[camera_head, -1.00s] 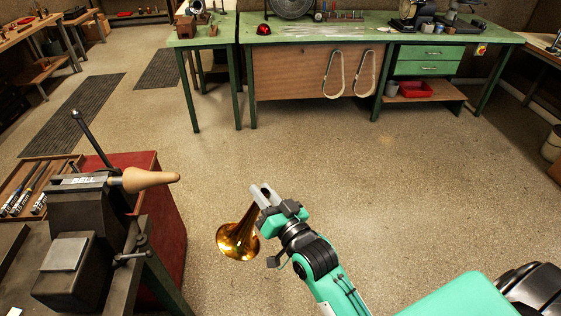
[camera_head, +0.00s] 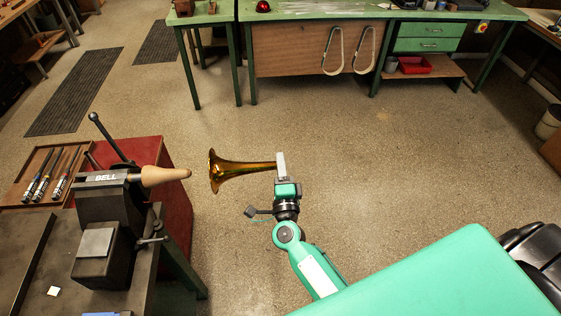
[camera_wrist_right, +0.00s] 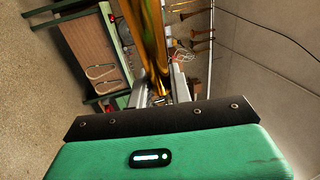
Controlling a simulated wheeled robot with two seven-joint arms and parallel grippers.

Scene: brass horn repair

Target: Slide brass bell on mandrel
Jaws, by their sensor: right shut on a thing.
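The brass bell (camera_head: 228,171) is held in the air with its flared mouth facing left, towards the mandrel, and its narrow tube running right. My right gripper (camera_head: 282,163) is shut on the narrow tube end. The right wrist view shows the brass tube (camera_wrist_right: 150,40) between the two fingers (camera_wrist_right: 163,90). The tan tapered mandrel (camera_head: 165,176) sticks out to the right from a dark vise marked "BELL". A short gap separates its tip from the bell's mouth, and the two look roughly in line. My left gripper is not in view.
The dark vise (camera_head: 103,205) stands on a bench at the left, with an upright handle (camera_head: 110,138). A wooden tray of tools (camera_head: 48,172) and a red cabinet (camera_head: 178,214) are near it. A green workbench (camera_head: 290,14) stands at the back. Open floor lies between.

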